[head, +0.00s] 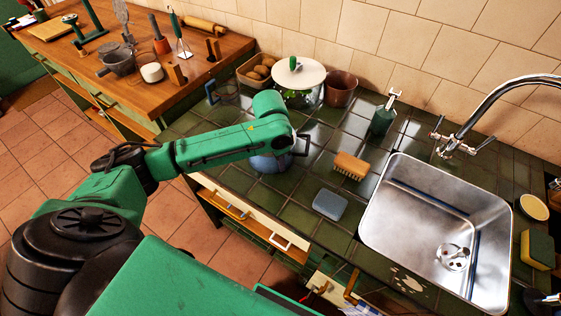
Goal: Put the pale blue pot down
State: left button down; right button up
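The pale blue pot (268,163) is at the green tiled counter, left of the sink. Most of it is hidden behind my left arm, and only part of its blue side shows below the arm. I cannot tell whether it rests on the tiles or is held just above them. My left gripper (298,146) is at the pot's right side, pointing down. Its fingers are mostly hidden by the wrist, so I cannot tell whether they are closed on the pot. My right gripper is not in view.
A wooden brush (350,167) and a blue-grey sponge (330,205) lie right of the pot. Behind it stand a lidded glass pot (298,85), a brown pot (340,89) and a green bottle (383,119). The steel sink (410,225) is at right. Bare tiles (275,197) lie in front.

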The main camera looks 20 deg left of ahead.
pick_arm(q)
jog(key=c, duration=1.1)
grip_release()
jog(key=shift+s, duration=0.1)
jog(key=r, duration=0.8)
jog(key=s+r, duration=0.1)
jog(key=r, duration=0.3)
jog(key=shift+s+a, duration=0.1)
jog(key=shift+a, duration=0.25)
